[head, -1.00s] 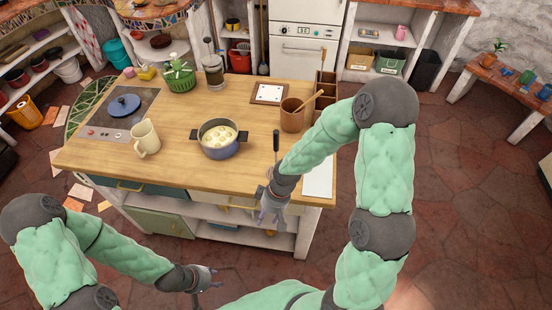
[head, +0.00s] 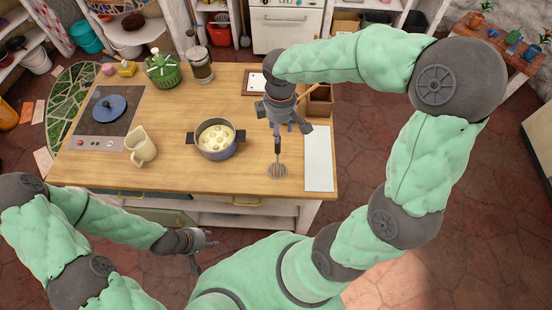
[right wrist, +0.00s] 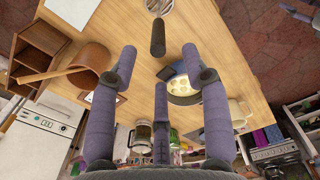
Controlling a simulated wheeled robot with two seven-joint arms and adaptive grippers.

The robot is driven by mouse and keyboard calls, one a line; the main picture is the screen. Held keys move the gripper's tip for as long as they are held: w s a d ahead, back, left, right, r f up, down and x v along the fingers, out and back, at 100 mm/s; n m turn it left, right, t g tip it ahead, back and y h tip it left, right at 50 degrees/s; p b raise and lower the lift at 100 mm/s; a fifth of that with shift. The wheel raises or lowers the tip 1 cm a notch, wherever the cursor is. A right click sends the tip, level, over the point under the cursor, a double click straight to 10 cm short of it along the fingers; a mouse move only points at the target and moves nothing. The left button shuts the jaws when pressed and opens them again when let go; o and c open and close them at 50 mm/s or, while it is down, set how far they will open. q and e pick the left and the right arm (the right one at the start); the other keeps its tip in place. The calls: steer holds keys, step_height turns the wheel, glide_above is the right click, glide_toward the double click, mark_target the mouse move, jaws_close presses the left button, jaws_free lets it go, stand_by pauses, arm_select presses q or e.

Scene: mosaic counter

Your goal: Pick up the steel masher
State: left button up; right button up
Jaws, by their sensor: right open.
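The steel masher (head: 277,170) is on the wooden counter near its front edge, left of the white board. It has a round steel head and a dark handle, and appears to stand upright with the handle up. My right gripper (head: 283,124) is open above and behind it, and partly overlaps the handle's upper end in the head view. In the right wrist view the masher's handle (right wrist: 157,38) shows ahead of the spread fingers of my right gripper (right wrist: 159,54), with nothing between them. My left gripper (head: 204,249) is open and empty, low in front of the counter.
A blue pot (head: 216,140) with pale contents stands left of the masher. A cream jug (head: 141,145) and a cooktop (head: 104,116) are further left. A white board (head: 318,158) lies to the right. A wooden organiser (head: 320,100) stands behind my right gripper.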

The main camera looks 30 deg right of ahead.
steer(key=f, duration=0.1)
steer(key=w+f, duration=0.1)
steer(key=f, duration=0.1)
steer(key=shift+f, duration=0.1)
steer(key=shift+s+f, duration=0.15)
steer(key=shift+f, duration=0.4)
steer(key=f, duration=0.4)
steer(key=shift+w, duration=0.2)
steer(key=shift+s, duration=0.1)
jaws_close()
